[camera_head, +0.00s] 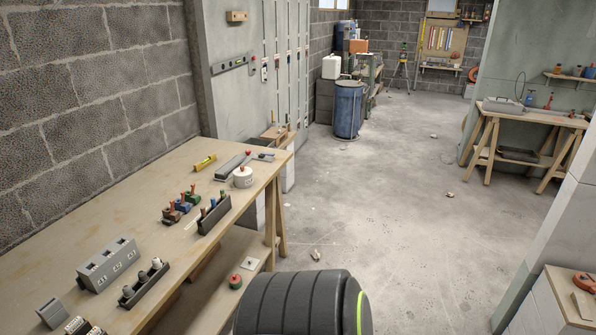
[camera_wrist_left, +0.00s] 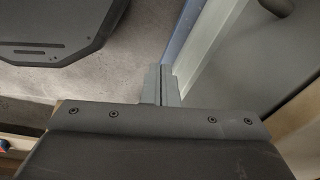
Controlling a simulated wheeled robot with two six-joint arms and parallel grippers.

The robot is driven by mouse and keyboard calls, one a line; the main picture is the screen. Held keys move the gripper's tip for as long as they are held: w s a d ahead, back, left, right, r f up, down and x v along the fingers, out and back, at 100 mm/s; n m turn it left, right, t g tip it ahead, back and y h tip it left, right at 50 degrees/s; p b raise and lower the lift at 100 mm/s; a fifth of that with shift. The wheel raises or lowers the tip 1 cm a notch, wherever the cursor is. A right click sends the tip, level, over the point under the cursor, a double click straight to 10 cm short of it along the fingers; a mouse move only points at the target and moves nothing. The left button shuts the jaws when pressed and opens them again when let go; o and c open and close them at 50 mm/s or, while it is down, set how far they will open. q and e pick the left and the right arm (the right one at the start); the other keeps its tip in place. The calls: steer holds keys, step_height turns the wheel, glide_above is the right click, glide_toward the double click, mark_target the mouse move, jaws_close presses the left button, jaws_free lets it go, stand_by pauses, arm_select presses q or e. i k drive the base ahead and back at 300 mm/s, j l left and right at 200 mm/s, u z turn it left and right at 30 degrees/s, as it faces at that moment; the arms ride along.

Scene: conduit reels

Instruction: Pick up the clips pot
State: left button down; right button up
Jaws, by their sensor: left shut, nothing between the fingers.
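No gripper shows in the head view. My left gripper (camera_wrist_left: 160,84) shows in the left wrist view, its fingers shut together and empty. The pot is not seen in that view, so I cannot tell its distance from the gripper. My right gripper is in neither view.
Beside the pot lie a grey bar-shaped tool (camera_head: 232,165) and a yellow level (camera_head: 204,162). A dark rack with coloured handles (camera_head: 213,215) stands nearer. A grey numbered block (camera_head: 108,264) is further forward. The concrete floor right of the bench is mostly clear.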

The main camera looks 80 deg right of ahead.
mark_target(244, 180)
steer(key=z, duration=2.3)
steer(key=i+l, duration=0.4)
